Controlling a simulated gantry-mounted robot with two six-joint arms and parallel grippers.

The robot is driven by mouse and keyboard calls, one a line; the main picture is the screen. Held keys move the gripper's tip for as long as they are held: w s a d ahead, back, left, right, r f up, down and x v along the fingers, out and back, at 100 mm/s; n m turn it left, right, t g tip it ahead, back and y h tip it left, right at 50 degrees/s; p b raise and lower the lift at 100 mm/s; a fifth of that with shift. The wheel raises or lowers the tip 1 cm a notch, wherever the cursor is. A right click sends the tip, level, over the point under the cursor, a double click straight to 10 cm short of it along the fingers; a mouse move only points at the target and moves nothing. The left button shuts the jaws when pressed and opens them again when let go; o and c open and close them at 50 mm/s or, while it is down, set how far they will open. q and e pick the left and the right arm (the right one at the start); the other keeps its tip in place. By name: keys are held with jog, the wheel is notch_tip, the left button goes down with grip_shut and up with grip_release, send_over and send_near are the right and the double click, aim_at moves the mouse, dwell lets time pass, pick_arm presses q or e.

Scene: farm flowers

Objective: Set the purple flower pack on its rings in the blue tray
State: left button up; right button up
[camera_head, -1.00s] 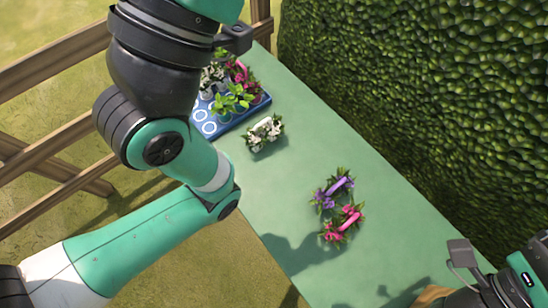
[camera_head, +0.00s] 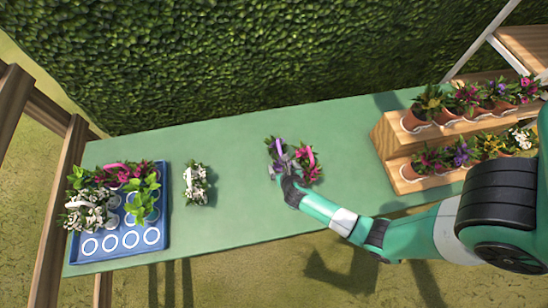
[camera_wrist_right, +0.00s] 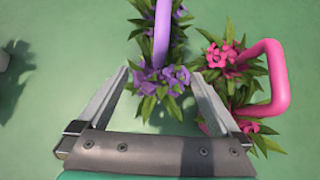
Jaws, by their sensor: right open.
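The purple flower pack (camera_head: 277,150) lies on the green table near its middle, with a purple handle. In the right wrist view, the purple pack (camera_wrist_right: 173,76) is ahead of and partly between my right fingers. My right gripper (camera_head: 287,172) is open and empty above the pack's near side; its fingers also show in the wrist view (camera_wrist_right: 160,78). The blue tray (camera_head: 120,257) is at the table's left end. Its front row of white rings (camera_head: 130,239) is bare. My left gripper is out of view.
A pink-handled pack (camera_head: 309,164) sits right beside the purple one, close to my right finger. A white flower pack (camera_head: 196,185) stands between it and the tray. A wooden stepped shelf (camera_head: 392,147) with potted flowers is at right. A hedge (camera_head: 270,60) rises behind.

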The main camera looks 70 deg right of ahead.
aim_at(281, 165)
jog(key=b+x, duration=0.1)
jog(key=x, duration=0.2)
jog(key=shift+w+d+f, duration=0.1)
jog(key=shift+w, duration=0.05)
jog(key=b+x, duration=0.3)
jog(key=x, duration=0.2)
jog(key=shift+a+f, duration=0.15)
jog(key=shift+a, duration=0.05)
jog(key=shift+d, duration=0.1)
grip_shut()
